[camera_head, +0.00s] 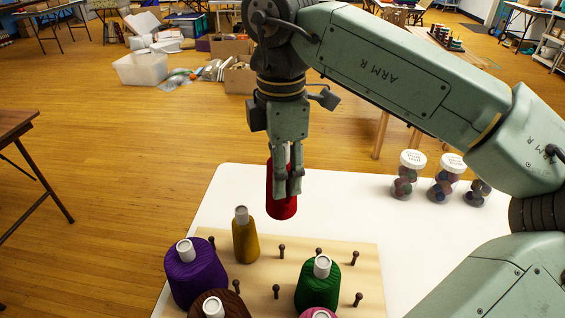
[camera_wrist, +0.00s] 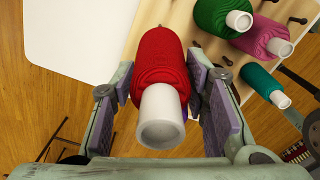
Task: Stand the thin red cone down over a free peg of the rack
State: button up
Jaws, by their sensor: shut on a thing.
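The thin red cone (camera_head: 282,207) is upright in my gripper (camera_head: 288,190), which is shut on it. In the head view it shows against the white table, behind the rack's back edge; its height above the table is unclear. In the wrist view the red cone (camera_wrist: 160,62), with its white tube end toward the camera, sits between both pads of my gripper (camera_wrist: 162,98). The wooden rack (camera_head: 330,280) has several bare pegs, including a back-right peg (camera_head: 354,257), a back-middle peg (camera_head: 282,251) and a front-right peg (camera_head: 357,299).
On the rack stand a purple cone (camera_head: 195,275), a mustard cone (camera_head: 245,240), a green cone (camera_head: 318,290), a brown cone (camera_head: 220,305) and a pink cone (camera_head: 320,313). A teal cone (camera_wrist: 260,80) shows in the wrist view. Lidded jars (camera_head: 405,185) stand on the white table (camera_head: 345,195).

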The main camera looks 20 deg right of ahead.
notch_tip(320, 180, down, 10)
jog(key=b, duration=0.7)
jog(key=shift+r, duration=0.1)
jog(key=shift+f+b, duration=2.7)
jog(key=shift+f, duration=0.15)
jog(key=shift+f+b, duration=0.25)
jog(key=shift+b, duration=0.05)
jog(key=o, duration=1.2)
jog(key=shift+o, duration=0.2)
jog(key=shift+r, duration=0.1)
